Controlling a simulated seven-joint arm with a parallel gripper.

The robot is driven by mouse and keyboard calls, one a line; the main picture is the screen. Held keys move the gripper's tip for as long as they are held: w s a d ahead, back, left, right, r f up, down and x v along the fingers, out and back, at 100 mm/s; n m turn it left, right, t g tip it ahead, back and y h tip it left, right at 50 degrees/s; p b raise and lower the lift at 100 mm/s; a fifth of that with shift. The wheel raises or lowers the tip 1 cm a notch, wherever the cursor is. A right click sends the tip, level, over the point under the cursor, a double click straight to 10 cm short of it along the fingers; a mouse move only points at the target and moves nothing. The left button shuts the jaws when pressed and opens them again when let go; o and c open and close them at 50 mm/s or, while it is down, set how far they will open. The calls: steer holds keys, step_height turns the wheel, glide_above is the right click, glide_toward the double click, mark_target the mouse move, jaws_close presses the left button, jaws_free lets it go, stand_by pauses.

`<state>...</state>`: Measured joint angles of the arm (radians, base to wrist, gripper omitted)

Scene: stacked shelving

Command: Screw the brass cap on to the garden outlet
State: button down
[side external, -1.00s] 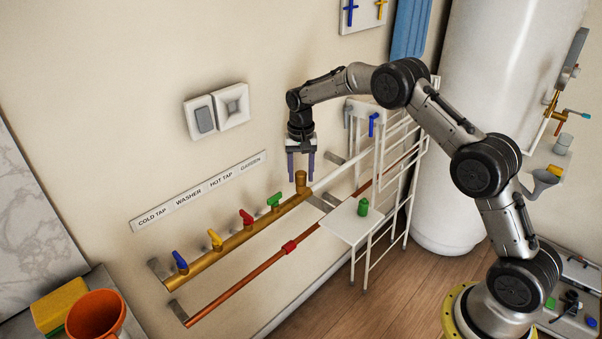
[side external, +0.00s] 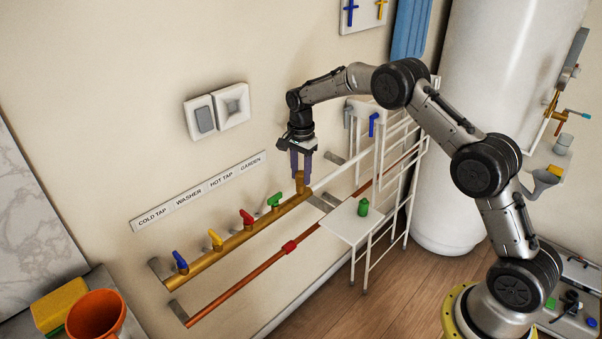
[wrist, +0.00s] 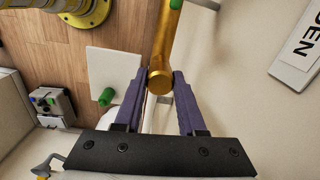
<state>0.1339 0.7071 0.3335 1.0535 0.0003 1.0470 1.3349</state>
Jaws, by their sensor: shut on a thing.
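The brass cap (side external: 300,177) sits at the top of the upright garden outlet (side external: 301,189), at the right end of the brass pipe. In the wrist view the cap's round end (wrist: 159,83) shows between the fingertips. My gripper (side external: 301,171) points down from above and is shut on the cap, one purple finger on each side; the fingertips also show in the wrist view (wrist: 160,73). I cannot tell how far the cap is turned on to the thread.
Blue, yellow, red and green taps (side external: 274,201) line the brass pipe (side external: 237,242) to the left. A copper pipe (side external: 245,282) runs below.

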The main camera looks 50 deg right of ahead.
steer(key=m, duration=0.3)
steer(key=shift+m, duration=0.4)
steer(key=m, duration=1.1)
steer(key=c, duration=0.7)
jaws_free()
steer(key=shift+c, duration=0.2)
